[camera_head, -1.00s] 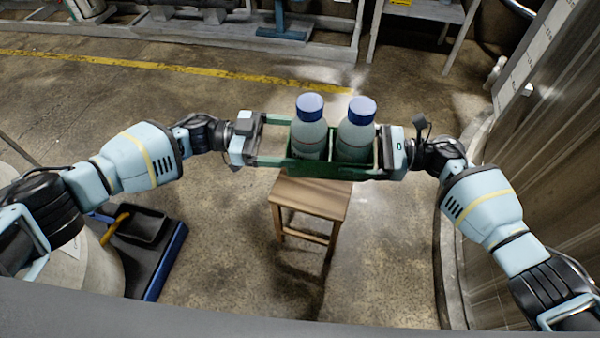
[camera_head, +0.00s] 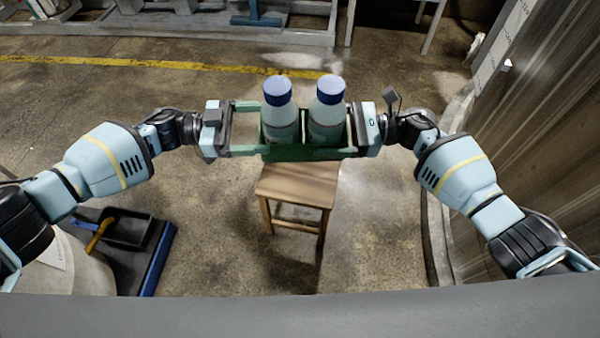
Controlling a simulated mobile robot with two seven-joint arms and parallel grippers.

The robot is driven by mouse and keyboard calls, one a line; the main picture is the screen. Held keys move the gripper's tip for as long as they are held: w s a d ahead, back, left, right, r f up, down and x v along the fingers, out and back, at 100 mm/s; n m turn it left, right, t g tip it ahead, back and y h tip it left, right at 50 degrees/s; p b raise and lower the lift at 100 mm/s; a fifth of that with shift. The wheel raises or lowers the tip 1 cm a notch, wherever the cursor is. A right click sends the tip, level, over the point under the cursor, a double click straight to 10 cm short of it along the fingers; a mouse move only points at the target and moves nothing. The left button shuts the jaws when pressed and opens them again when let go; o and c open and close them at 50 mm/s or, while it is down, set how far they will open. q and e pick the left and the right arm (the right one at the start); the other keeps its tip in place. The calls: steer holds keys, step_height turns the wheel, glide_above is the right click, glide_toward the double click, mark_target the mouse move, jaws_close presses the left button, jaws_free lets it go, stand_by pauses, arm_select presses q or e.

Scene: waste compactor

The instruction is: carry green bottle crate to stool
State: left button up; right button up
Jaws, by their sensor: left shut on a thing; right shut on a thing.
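The green bottle crate (camera_head: 300,154) is held level in the air between my two grippers, with two white bottles with blue caps (camera_head: 278,115) standing in it. My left gripper (camera_head: 228,130) is shut on the crate's left end. My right gripper (camera_head: 358,130) is shut on its right end. The wooden stool (camera_head: 298,184) stands on the floor below and nearer than the crate in the picture. The crate's lower edge overlaps the stool's far edge in view; the height gap cannot be told. The crate's inside bottom is hidden.
A round pale container (camera_head: 75,270) and a black dustpan with a blue edge (camera_head: 140,245) are at lower left. A ribbed metal wall (camera_head: 550,130) with a curb stands at right. A yellow floor line (camera_head: 160,64) crosses behind. Floor around the stool is clear.

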arm_select(q)
steer(key=s+f+b, duration=0.4)
steer(key=f+b, duration=0.5)
steer(key=f, duration=0.2)
steer(key=s+f+b, duration=0.4)
steer(key=f+b, duration=0.5)
steer(key=f, duration=0.2)
steer(key=s+f+b, duration=0.5)
steer(key=f+b, duration=0.4)
steer(key=f, duration=0.2)
steer(key=shift+f, duration=0.2)
arm_select(e)
steer(key=s+f, duration=0.4)
steer(key=f, duration=0.7)
steer(key=s+f, duration=0.4)
steer(key=f, duration=0.7)
steer(key=s+f, duration=0.4)
steer(key=f, duration=0.7)
steer(key=shift+s, duration=0.2)
arm_select(q)
steer(key=shift+s, duration=0.1)
arm_select(e)
steer(key=shift+f, duration=0.1)
steer(key=shift+w, duration=0.15)
